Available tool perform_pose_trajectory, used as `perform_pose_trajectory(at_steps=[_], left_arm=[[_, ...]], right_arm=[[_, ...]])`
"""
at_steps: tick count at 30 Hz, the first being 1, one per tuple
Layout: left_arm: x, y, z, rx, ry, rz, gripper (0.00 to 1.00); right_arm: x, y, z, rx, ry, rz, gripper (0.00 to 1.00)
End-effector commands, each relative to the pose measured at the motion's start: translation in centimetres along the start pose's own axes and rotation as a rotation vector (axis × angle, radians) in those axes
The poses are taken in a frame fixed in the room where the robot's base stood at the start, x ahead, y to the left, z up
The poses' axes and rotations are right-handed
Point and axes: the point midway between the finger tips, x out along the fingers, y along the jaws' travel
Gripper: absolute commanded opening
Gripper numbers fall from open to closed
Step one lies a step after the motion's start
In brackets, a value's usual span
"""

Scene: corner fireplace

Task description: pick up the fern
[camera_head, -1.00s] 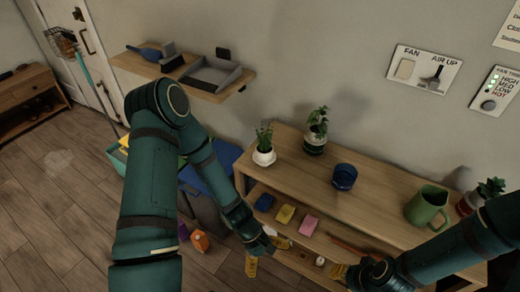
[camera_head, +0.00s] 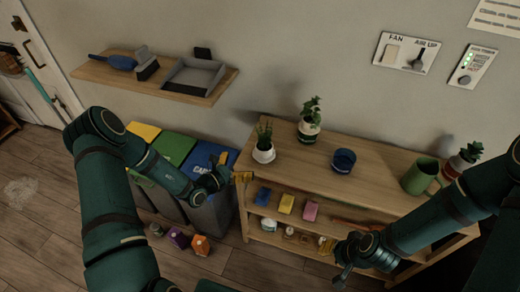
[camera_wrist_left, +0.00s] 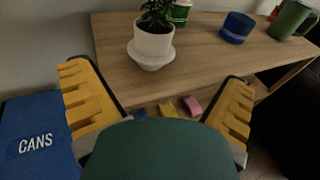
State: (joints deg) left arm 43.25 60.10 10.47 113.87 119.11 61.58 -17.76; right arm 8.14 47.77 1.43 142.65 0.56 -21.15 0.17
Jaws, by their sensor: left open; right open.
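Three potted plants stand on the wooden shelf unit (camera_head: 380,173): a narrow-leaved one (camera_head: 264,137) in a white pot, a leafy one (camera_head: 311,110) in a green-and-white pot, and one (camera_head: 470,153) in a red pot. I cannot tell for certain which is the fern. My left gripper (camera_head: 236,177) is open and empty at the unit's left end, close to the white pot. In the left wrist view the white pot (camera_wrist_left: 154,42) on its saucer stands beyond the spread yellow fingers (camera_wrist_left: 155,75), not touching them. My right gripper (camera_head: 335,258) is open, low before the unit.
A blue cup (camera_head: 343,161) and green mug (camera_head: 420,176) share the top. Sponges (camera_head: 286,203) lie on the shelf below. Bins (camera_head: 213,165) stand left of the unit, below a wall shelf (camera_head: 150,88). The tabletop before the white pot is clear.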

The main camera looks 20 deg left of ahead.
Motion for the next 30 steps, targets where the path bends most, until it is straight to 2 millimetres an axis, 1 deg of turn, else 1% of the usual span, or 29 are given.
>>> perform_pose_trajectory(at_steps=[1, 4, 8, 12, 15, 18, 23, 30], left_arm=[[0.0, 0.5, 0.1, -0.005, -0.007, 0.020, 1.00], [0.7, 0.9, 0.1, -0.008, -0.012, 0.034, 1.00], [2.8, 0.9, 0.1, -0.008, -0.012, 0.032, 1.00], [5.5, 0.9, 0.1, -0.007, -0.012, 0.032, 1.00], [7.1, 1.0, 0.1, -0.007, -0.010, 0.031, 1.00], [8.1, 1.0, 0.2, -0.008, -0.010, 0.031, 1.00], [8.9, 1.0, 0.2, -0.009, -0.010, 0.031, 1.00], [12.2, 1.0, 0.5, -0.007, -0.010, 0.031, 1.00]], right_arm=[[-0.1, 0.0, 0.0, 0.001, 0.000, 0.000, 0.34], [0.0, 0.0, 0.0, 0.001, 0.001, 0.000, 0.34], [0.0, 0.1, 0.0, 0.001, 0.001, 0.001, 0.34], [0.1, 0.1, 0.0, 0.001, 0.001, 0.001, 0.34], [0.2, 0.1, 0.0, 0.001, 0.000, 0.001, 0.34], [0.2, 0.1, 0.0, 0.001, 0.000, 0.001, 0.34], [0.2, 0.1, 0.0, 0.001, 0.000, 0.001, 0.34], [0.2, 0.1, 0.0, 0.001, 0.000, 0.001, 0.34]])
